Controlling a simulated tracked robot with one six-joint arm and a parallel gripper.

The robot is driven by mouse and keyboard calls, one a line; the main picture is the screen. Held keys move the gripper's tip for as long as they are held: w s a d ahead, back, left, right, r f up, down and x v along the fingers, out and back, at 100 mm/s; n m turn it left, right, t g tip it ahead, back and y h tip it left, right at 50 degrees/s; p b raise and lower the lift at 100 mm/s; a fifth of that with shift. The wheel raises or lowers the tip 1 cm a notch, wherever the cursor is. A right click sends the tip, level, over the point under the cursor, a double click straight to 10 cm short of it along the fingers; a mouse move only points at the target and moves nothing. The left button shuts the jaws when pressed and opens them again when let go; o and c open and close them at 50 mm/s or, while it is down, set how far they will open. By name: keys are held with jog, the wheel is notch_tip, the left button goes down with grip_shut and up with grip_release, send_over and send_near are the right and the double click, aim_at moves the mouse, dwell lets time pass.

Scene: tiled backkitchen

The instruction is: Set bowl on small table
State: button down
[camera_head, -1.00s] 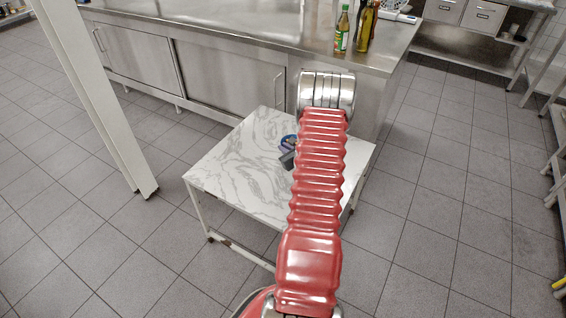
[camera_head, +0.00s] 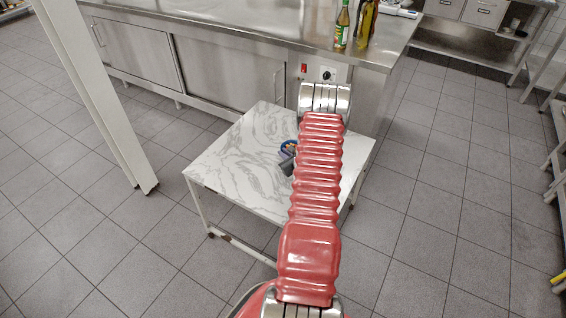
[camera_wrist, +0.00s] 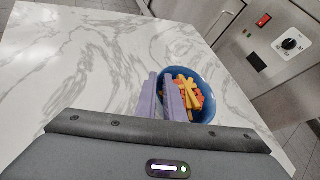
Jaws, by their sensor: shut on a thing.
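A blue bowl (camera_wrist: 210,106) with yellow and orange pieces in it is at the middle of the wrist view. My gripper (camera_wrist: 163,82) has its two purple fingers at the bowl's left side, shut on its rim. The small table (camera_head: 232,165) has a white marbled top and a pale metal frame. In the head view the bowl (camera_head: 286,147) shows over the right part of the tabletop, partly hidden by my red arm, with my dark gripper beside it. I cannot tell whether the bowl touches the tabletop.
A steel counter (camera_head: 228,72) stands right behind the table, with a control knob on its front. Bottles (camera_head: 342,28) stand on the counter. A white post (camera_head: 100,100) rises at the left. The visible tabletop left of the bowl is bare, and the tiled floor around is clear.

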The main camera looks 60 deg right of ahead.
jog(key=shift+f, duration=2.1)
jog(key=c, duration=1.8)
grip_release()
jog(key=shift+s, duration=0.1)
jog(key=v, duration=1.2)
